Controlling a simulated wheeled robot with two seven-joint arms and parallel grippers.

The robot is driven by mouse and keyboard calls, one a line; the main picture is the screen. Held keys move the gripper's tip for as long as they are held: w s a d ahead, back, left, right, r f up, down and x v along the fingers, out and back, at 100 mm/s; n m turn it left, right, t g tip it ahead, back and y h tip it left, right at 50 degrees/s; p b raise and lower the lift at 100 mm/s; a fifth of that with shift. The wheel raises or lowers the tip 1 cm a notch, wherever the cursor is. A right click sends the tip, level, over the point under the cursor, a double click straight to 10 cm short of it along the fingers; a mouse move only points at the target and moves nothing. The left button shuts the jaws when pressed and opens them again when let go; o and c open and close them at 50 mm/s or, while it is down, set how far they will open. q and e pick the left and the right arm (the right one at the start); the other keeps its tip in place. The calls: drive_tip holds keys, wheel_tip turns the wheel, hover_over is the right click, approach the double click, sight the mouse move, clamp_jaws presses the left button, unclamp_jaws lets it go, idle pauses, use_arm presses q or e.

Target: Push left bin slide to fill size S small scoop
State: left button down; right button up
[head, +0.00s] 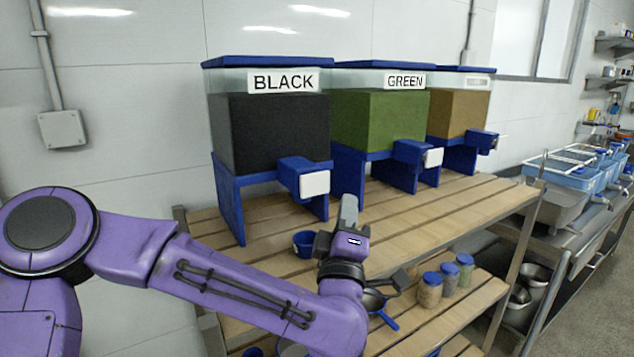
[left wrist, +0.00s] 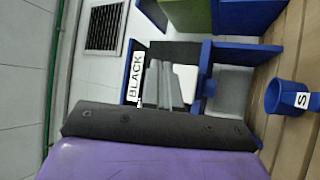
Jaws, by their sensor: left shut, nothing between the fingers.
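The left bin (head: 270,130), labelled BLACK, holds dark material and stands on a blue stand. Its slide (head: 315,184) is a white-faced block on the blue spout at the front. The blue size S small scoop (head: 304,244) stands on the slatted table below and just left of the spout; its S label shows in the left wrist view (left wrist: 285,97). My left gripper (head: 348,208) is shut and empty, fingers pointing up, in front of and right of the slide in the head view. In the left wrist view its fingers (left wrist: 160,84) overlap the slide. I cannot tell whether they touch. My right gripper is not in view.
A GREEN bin (head: 375,120) and a brown-filled bin (head: 460,113) stand to the right. Several blue-lidded jars (head: 430,290) and a dark pan with a blue handle (head: 385,318) are on the lower shelf. The table top right of my gripper is clear.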

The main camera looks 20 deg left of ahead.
sight(326, 177)
use_arm(q)
drive_tip(key=w+a+p, duration=0.2)
drive_tip(key=w+a, duration=0.2)
drive_tip(key=a, duration=0.1)
drive_tip(key=shift+a, duration=0.3)
drive_tip(key=shift+w+a, duration=0.1)
drive_tip(key=shift+w, duration=0.05)
idle(1.7)
drive_tip(key=shift+w+a, duration=0.2)
drive_tip(key=shift+a, duration=0.05)
